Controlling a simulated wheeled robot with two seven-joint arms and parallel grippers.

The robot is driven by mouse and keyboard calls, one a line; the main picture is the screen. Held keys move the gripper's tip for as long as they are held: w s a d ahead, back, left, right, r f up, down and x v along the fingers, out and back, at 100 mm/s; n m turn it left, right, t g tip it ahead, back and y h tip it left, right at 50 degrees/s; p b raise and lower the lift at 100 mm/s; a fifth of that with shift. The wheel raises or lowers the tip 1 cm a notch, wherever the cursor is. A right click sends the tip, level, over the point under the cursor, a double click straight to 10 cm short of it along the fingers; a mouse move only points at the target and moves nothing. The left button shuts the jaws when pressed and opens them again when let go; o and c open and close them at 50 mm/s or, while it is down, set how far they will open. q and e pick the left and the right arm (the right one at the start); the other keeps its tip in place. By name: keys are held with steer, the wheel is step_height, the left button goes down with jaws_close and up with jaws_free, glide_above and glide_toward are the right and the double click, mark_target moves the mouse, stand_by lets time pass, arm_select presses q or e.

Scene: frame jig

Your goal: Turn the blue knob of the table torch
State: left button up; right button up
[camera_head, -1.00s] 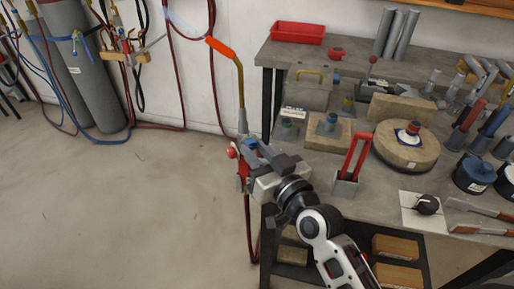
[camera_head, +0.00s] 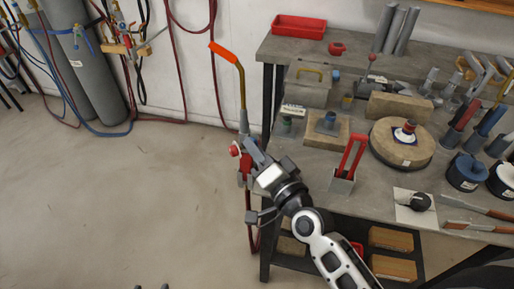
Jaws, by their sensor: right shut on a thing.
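The table torch stands upright at the left edge of the workbench, with an orange tip (camera_head: 225,54), a bent brass tube (camera_head: 241,92) and a grey handle (camera_head: 244,122). Its red knob (camera_head: 235,150) shows on the left side of the body. My right gripper (camera_head: 251,148) reaches up from the lower right and is shut at the torch body, where the blue knob was seen earlier. The blue knob is now hidden behind the fingers. At the bottom edge, two small dark tips (camera_head: 151,287) barely show, perhaps of my left gripper.
The workbench (camera_head: 320,165) to the right holds a red tray (camera_head: 299,27), a grey box (camera_head: 308,85), a red-handled tool (camera_head: 351,155) and a round wooden block (camera_head: 402,145). Hoses and gas cylinders (camera_head: 95,75) stand along the wall. The floor at left is clear.

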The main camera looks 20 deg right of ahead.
arm_select(q)
steer(key=shift+s, duration=0.1)
arm_select(e)
steer(key=shift+m, duration=0.6)
steer(key=o, duration=1)
steer(key=shift+s, duration=0.1)
arm_select(q)
steer(key=b, duration=0.1)
steer(key=f+b, duration=0.1)
steer(key=b, duration=0.1)
steer(key=shift+d+f, duration=0.25)
steer(key=shift+d, duration=0.1)
arm_select(e)
steer(key=v, duration=1.5)
steer(key=shift+s, duration=0.35)
